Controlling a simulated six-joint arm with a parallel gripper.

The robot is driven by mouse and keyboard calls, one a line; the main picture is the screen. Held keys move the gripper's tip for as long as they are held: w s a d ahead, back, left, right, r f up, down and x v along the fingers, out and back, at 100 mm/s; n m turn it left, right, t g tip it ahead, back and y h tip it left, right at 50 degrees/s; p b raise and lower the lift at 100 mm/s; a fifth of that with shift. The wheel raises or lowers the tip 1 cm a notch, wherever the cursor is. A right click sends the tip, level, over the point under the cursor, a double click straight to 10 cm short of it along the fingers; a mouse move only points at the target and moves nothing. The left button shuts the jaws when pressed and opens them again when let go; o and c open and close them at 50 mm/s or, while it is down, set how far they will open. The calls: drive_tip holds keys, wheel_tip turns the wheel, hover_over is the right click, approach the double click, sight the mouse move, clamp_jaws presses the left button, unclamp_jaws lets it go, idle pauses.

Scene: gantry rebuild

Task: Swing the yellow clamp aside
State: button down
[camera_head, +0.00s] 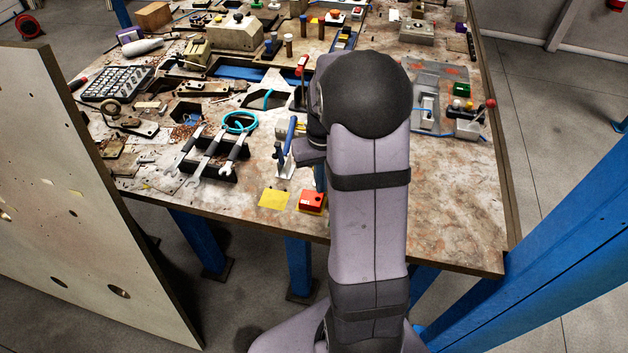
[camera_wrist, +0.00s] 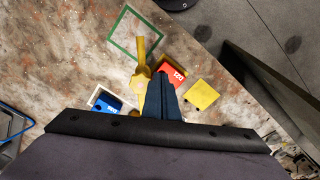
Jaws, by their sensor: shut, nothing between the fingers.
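The yellow clamp (camera_wrist: 141,66) shows in the wrist view as a long narrow yellow piece with a rounded, wider part midway. Its lower part runs down along the left side of my gripper (camera_wrist: 159,76). My gripper's dark fingers are shut together with nothing between them. They lie close beside the clamp, on its right; I cannot tell whether they touch it.
A blue block (camera_wrist: 107,102) lies at the left. A green square outline (camera_wrist: 122,44) is above. Wrenches (camera_head: 228,160) and tools crowd the bench's left.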

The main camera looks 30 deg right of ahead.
drive_tip(key=shift+d, duration=0.2)
idle(0.3)
drive_tip(key=shift+s+d, duration=0.25)
drive_tip(key=shift+d, duration=0.35)
drive_tip(key=shift+s+d+p, duration=0.15)
drive_tip(key=shift+d+p, duration=0.25)
drive_tip(key=shift+d, duration=0.3)
idle(0.4)
